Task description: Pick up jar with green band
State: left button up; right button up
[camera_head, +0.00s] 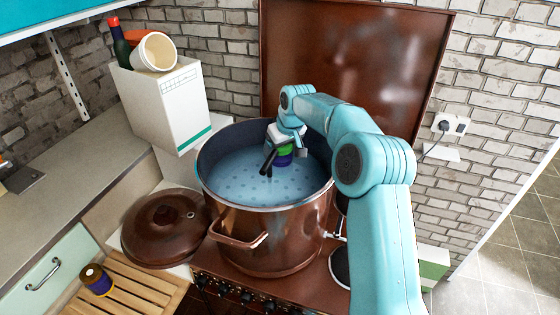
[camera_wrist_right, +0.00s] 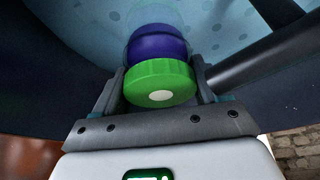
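The jar with green band (camera_wrist_right: 158,45) has a blue-purple body and a bright green band (camera_wrist_right: 160,82) with a pale dot at the near end. It also shows in the head view (camera_head: 284,160), inside the large copper pot (camera_head: 268,240). My right gripper (camera_wrist_right: 158,75) has one finger on each side of the green part, with no clear gap on either side, so it looks shut on the jar. The jar's far end looks pale and seems to be in the water, hard to make out. My left gripper is not in view.
The pot holds blue water and stands on a brown stove, with a raised brown panel (camera_head: 350,60) behind. A copper lid (camera_head: 165,228) lies left of it. Another jar (camera_head: 97,280) stands on a wooden rack (camera_head: 150,290). A white box (camera_head: 165,105) stands behind left.

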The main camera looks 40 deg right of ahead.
jog(key=shift+r, duration=0.1)
jog(key=c, duration=0.5)
jog(key=shift+w+d, duration=0.2)
grip_shut()
notch_tip(320, 180, up, 10)
jog(key=shift+s+a+f, duration=0.1)
jog(key=shift+a+f, duration=0.05)
jog(key=shift+f, duration=0.05)
jog(key=shift+r, duration=0.15)
jog(key=shift+r, duration=0.1)
